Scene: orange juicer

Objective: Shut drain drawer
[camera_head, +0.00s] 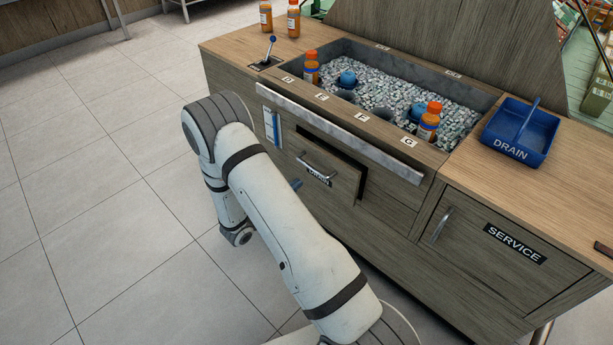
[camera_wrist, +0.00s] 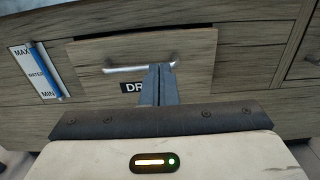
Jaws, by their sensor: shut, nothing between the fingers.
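The drain drawer (camera_head: 345,184) is a wooden front with a metal bar handle (camera_head: 318,165) and a dark label partly hidden. In the head view it stands out from the cabinet, with a dark gap along its top and right edges. In the wrist view the drawer front (camera_wrist: 198,55) fills the upper middle, with its handle (camera_wrist: 125,69) across it. My gripper (camera_wrist: 162,67) is shut and empty. Its fingertips overlap the handle's right part and the label in the wrist view; I cannot tell whether they touch. In the head view my arm hides most of the gripper.
A water gauge (camera_head: 271,127) is left of the drawer. A long metal rail (camera_head: 340,134) runs above it. A service door (camera_head: 505,250) is to the right. A blue drain tray (camera_head: 522,133) and orange bottles (camera_head: 428,122) are on top. Floor at left is clear.

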